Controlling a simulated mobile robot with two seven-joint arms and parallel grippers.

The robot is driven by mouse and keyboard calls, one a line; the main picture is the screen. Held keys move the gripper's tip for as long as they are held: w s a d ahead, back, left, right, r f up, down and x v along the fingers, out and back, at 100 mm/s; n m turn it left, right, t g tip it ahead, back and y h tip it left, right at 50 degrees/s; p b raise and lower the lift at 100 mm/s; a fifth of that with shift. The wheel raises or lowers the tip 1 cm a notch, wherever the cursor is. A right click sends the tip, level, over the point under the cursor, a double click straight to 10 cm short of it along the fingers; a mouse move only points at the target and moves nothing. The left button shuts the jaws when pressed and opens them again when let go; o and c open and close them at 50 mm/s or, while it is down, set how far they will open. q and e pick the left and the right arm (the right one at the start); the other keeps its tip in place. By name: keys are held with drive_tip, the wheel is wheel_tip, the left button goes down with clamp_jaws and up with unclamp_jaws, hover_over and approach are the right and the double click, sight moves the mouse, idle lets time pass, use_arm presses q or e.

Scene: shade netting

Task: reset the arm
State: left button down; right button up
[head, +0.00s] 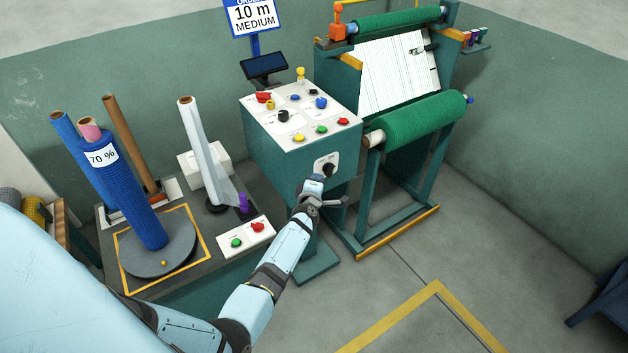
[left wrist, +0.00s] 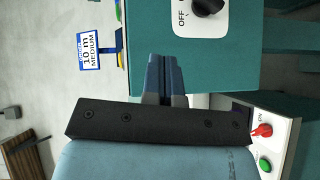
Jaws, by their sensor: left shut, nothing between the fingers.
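My left arm comes in from the lower left of the head view. My left gripper (head: 312,183) is in front of the teal control cabinet (head: 268,153), just below the black rotary knob (head: 328,170) on its front face. In the left wrist view the fingers (left wrist: 163,78) are together with nothing between them. The knob (left wrist: 207,5) shows there at the top, on a white plate marked OFF, apart from the fingers. My right gripper is not in view.
Left of the cabinet, a bench carries a blue net roll (head: 122,190) on a turntable (head: 158,262), a wrapped roll (head: 205,150) and a red-and-green button box (head: 246,238). A frame with green rollers (head: 425,118) stands right. Floor at lower right is largely clear.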

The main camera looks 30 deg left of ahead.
use_arm(q)
drive_tip(key=s+d+f+m+g+h, duration=0.1)
drive_tip(key=s+d+m+h, duration=0.2)
drive_tip(key=s, duration=0.9)
drive_tip(key=s+d+f+m+g+h, duration=0.1)
drive_tip(key=s+d+m+g+h, duration=0.1)
drive_tip(key=s+d+m, duration=0.8)
drive_tip(key=s+d+m+g+h, duration=0.1)
drive_tip(key=s+d+m+h, duration=0.3)
drive_tip(key=s+d+m, duration=0.3)
drive_tip(key=s+m, duration=0.4)
drive_tip(key=s, duration=0.4)
drive_tip(key=shift+d+f+g, duration=0.15)
drive_tip(key=shift+f+g, duration=0.15)
drive_tip(key=shift+f, duration=0.1)
